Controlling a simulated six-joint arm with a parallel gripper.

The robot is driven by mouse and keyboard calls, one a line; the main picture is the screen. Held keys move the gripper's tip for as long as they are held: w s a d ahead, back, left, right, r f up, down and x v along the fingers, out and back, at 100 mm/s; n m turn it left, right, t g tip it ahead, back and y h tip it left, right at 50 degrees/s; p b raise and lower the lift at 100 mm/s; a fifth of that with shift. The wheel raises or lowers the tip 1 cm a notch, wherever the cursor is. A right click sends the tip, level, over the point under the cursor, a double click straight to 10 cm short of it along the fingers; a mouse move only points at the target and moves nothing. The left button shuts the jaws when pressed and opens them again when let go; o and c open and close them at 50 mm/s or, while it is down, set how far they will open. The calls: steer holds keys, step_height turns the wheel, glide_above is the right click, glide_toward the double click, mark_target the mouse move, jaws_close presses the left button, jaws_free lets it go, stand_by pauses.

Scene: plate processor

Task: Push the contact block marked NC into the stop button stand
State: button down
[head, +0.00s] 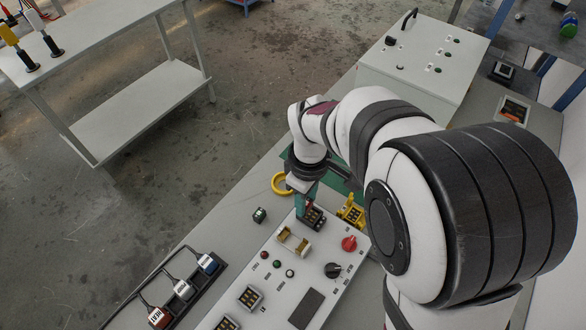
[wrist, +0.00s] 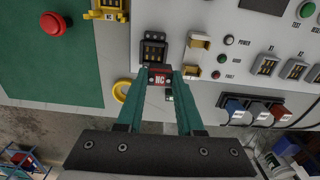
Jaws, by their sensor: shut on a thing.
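My gripper (wrist: 160,82) is shut on a contact block (wrist: 159,76) with a red face marked NC, held between its teal fingers in the wrist view. A black holder with brass-coloured contacts (wrist: 154,50) lies just beyond the block on the grey panel; I cannot tell whether they touch. A yellow stand (wrist: 108,10) with an NC label is farther up and left, partly cut off by the frame edge. In the head view, my gripper (head: 303,202) is low over the panel beside the black holder (head: 313,218), with the yellow stand (head: 352,211) to its right.
A red button (wrist: 52,23) sits on the green mat (wrist: 50,75). A yellow ring (head: 281,184) and a small dark block (head: 259,215) lie beside the panel. A bracket (head: 294,242), red knob (head: 348,243) and black knob (head: 333,270) rise from the panel.

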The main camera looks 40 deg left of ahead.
steer(key=w+d+f, duration=0.1)
steer(key=w+d, duration=0.7)
steer(key=w, duration=0.1)
glide_above(354, 215)
steer(key=shift+f, duration=3)
steer(key=shift+f, duration=1.25)
steer(key=shift+c, duration=2.3)
jaws_free()
step_height(354, 215, up, 16)
steer(key=s+d+r+m, duration=0.5)
steer(key=s+d+m, duration=0.4)
steer(key=d+m, duration=0.3)
steer(key=s+d+f+m+y, duration=0.1)
steer(key=s+d+m, duration=0.1)
steer(key=s+m, duration=0.4)
steer(key=s+d+m, duration=0.2)
steer(key=s+m, duration=0.3)
steer(key=s, duration=0.2)
steer(key=shift+d+f+m+y, duration=0.25)
steer(key=shift+f+m+y, duration=0.1)
steer(key=shift+m+y, duration=0.05)
